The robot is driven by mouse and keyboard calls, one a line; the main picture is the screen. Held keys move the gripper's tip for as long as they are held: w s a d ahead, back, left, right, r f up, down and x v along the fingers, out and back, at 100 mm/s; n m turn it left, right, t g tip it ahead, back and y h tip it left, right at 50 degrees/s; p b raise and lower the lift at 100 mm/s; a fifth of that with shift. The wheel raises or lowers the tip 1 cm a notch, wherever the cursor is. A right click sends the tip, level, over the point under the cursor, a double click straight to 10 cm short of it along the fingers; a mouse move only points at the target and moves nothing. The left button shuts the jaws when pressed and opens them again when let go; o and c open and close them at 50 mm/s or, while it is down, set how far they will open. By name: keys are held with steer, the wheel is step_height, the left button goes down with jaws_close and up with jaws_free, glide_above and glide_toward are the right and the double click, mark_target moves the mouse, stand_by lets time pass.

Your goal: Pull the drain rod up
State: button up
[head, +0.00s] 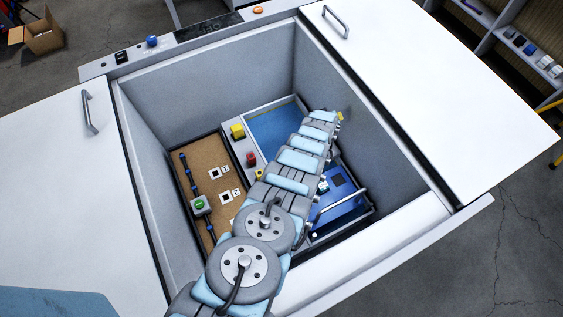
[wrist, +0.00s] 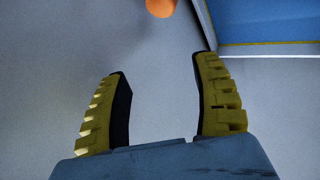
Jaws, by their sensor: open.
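My gripper (wrist: 159,66) is open in the wrist view, with two yellow ribbed fingers and dark inner pads. Nothing is between them. A round orange knob or ball (wrist: 161,7) shows beyond the fingertips, cut by the top edge of the wrist view and apart from the fingers. It may be the top of the drain rod, but I cannot tell. In the head view my arm reaches down into the open grey tank, with a small yellow part of the gripper (head: 340,115) near the tank's far right wall. No drain rod is clearly identifiable there; my arm hides part of the floor.
A blue-floored tray (head: 265,128) and a blue panel with a silver bar handle (head: 340,205) lie in the tank. A brown board (head: 196,160) holds a dark rod and a green-button box (head: 200,205). Grey tank walls (head: 205,95) and white lids (head: 425,80) surround my arm.

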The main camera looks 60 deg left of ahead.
steer(key=s+d+r+n+g+h+b, duration=0.1)
steer(key=s+r+g+h+b, duration=0.2)
steer(key=s, duration=0.8)
steer(key=s+d+r+n+g+h+b, duration=0.1)
steer(key=s+g+h+b, duration=0.3)
steer(key=s, duration=0.6)
steer(key=shift+t+y, duration=0.5)
steer(key=shift+y, duration=0.3)
steer(key=shift+s+a+f+b, duration=0.1)
steer(key=shift+f+b, duration=1.1)
steer(key=shift+f, duration=3.05)
steer(key=shift+s+a+f+b, duration=0.1)
steer(key=shift+f+b, duration=1.1)
steer(key=shift+f, duration=3.05)
jaws_close()
